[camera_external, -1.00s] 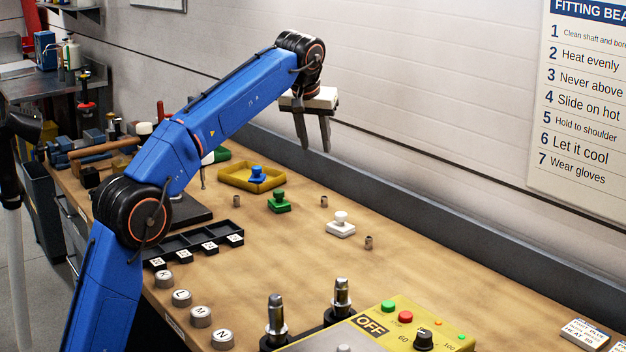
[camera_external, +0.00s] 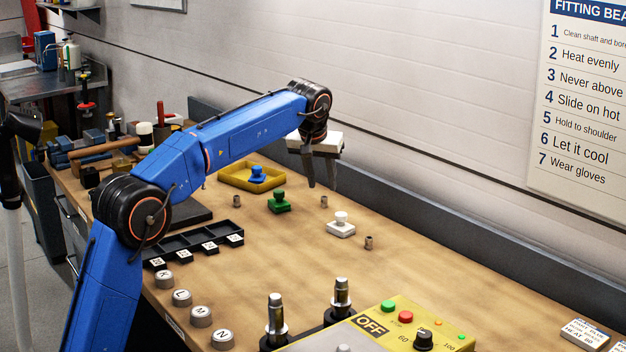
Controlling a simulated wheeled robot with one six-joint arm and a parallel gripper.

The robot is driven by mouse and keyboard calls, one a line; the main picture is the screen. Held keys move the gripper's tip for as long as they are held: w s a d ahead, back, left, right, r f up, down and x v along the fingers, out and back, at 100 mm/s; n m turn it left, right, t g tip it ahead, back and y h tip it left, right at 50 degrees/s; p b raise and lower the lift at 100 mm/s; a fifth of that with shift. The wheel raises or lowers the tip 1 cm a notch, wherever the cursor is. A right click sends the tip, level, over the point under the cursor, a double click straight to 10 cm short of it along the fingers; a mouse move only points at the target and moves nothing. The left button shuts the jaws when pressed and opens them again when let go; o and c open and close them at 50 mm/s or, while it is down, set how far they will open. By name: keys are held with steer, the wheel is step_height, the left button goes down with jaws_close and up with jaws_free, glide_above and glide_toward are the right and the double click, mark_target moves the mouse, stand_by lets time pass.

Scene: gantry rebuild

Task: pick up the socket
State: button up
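Several small metallic cylinders that look like sockets stand on the wooden bench. One socket (camera_external: 323,201) stands below my gripper, and another socket (camera_external: 369,242) stands further right, past the white knobbed block. I cannot tell which one the task means. My gripper (camera_external: 322,187) points down above the bench near its back edge. Its two fingers are apart with nothing between them. It touches none of the cylinders.
A green knobbed block (camera_external: 279,202) and a white knobbed block (camera_external: 340,226) stand near the sockets. A yellow tray (camera_external: 233,182) holds a blue knobbed block (camera_external: 257,174). A black compartment tray (camera_external: 190,241) and a yellow control box (camera_external: 400,333) are nearer. The bench's right part is mostly clear.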

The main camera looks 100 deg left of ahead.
mark_target(325, 201)
steer(key=shift+d+x, duration=0.15)
steer(key=shift+x, duration=0.95)
steer(key=shift+d+x, duration=0.15)
steer(key=shift+x, duration=0.95)
steer(key=shift+f, duration=0.1)
jaws_close()
